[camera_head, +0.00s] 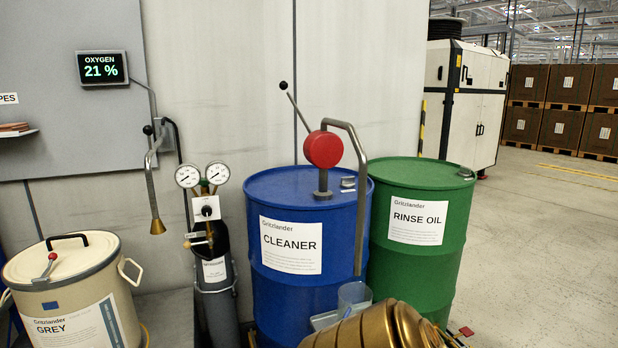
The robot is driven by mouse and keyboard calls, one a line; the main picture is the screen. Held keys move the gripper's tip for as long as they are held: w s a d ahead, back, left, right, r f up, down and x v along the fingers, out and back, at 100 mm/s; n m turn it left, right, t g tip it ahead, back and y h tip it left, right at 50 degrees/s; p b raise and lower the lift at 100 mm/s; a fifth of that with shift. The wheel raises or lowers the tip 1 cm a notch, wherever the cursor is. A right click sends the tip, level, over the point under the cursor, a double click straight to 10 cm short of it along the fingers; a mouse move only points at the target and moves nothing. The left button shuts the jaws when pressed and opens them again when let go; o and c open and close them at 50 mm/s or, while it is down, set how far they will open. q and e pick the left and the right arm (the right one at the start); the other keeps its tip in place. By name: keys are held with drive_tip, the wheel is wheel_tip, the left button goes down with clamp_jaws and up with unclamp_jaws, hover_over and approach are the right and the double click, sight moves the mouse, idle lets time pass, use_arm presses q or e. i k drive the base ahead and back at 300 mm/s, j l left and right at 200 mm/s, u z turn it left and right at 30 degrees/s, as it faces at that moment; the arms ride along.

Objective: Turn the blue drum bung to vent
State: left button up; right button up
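The blue drum (290,290), labelled CLEANER, stands upright in the middle of the view. Its bung (348,182) is a small grey fitting on the right part of the lid, just right of the pump; whether it is turned or loose is too small to tell. A red-headed hand pump (323,150) stands on the lid, with its lever raised to the left. Its grey outlet pipe (361,200) arches right and runs down the drum's front. Neither of my grippers is in view.
A clear jug (354,297) stands below the pipe's end. A green RINSE OIL drum (421,220) stands close at right. A gas cylinder (215,285) with gauges and a cream GREY drum (75,285) stand left.

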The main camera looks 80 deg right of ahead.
sight(346, 182)
drive_tip(key=k+l+u, duration=0.15)
drive_tip(key=u, duration=0.25)
drive_tip(key=k+u, duration=0.6)
drive_tip(key=u, duration=0.15)
drive_tip(key=k+u, duration=0.45)
drive_tip(key=k, duration=0.35)
drive_tip(key=k+z, duration=0.15)
drive_tip(key=z, duration=1)
